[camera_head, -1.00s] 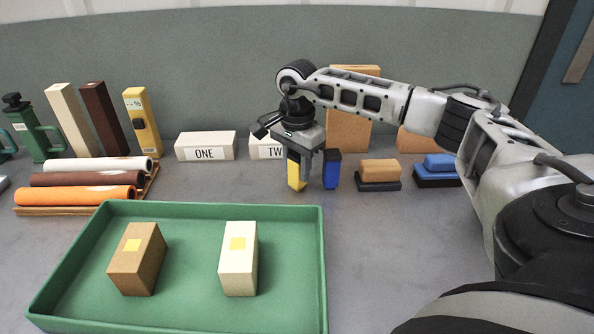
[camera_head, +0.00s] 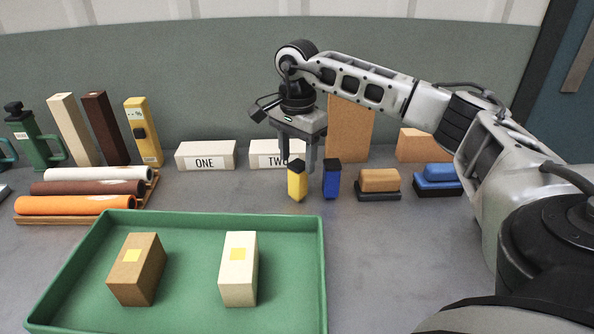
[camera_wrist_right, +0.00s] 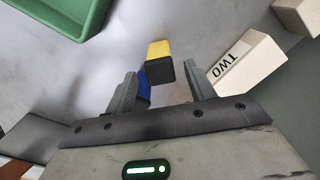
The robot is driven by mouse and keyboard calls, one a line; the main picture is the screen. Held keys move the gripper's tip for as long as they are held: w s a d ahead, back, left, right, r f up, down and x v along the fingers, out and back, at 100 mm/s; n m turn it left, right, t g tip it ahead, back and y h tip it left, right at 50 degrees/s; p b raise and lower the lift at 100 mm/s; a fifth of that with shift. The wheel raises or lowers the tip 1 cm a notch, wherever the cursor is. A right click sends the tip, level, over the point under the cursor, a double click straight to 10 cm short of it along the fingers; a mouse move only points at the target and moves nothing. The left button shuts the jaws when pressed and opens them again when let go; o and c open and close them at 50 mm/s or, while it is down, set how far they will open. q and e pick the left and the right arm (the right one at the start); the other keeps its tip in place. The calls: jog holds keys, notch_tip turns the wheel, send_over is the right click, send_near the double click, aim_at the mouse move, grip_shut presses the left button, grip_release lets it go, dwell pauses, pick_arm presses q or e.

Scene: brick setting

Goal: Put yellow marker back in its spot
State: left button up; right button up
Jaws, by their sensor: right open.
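The yellow marker (camera_head: 297,182), with a black cap, stands upright on the table beside the blue marker (camera_head: 332,180), left of it with a small gap. My right gripper (camera_head: 296,166) is open above and just behind the yellow marker, in front of the block labelled TWO. In the right wrist view the yellow marker (camera_wrist_right: 159,62) shows between the two spread fingers, beyond their tips, and the blue marker (camera_wrist_right: 144,90) is partly hidden by one finger. My left gripper is out of view.
A green tray (camera_head: 316,270) in front holds a brown block (camera_head: 138,270) and a cream block (camera_head: 239,275). Blocks labelled ONE (camera_head: 205,156) and TWO (camera_head: 262,148) stand behind. Brown and blue erasers (camera_head: 380,181) are to the right, and a rack of rolls (camera_head: 85,190) is left.

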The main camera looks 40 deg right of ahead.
notch_tip(320, 180, up, 7)
jog(key=shift+f, duration=0.1)
dwell(0.7)
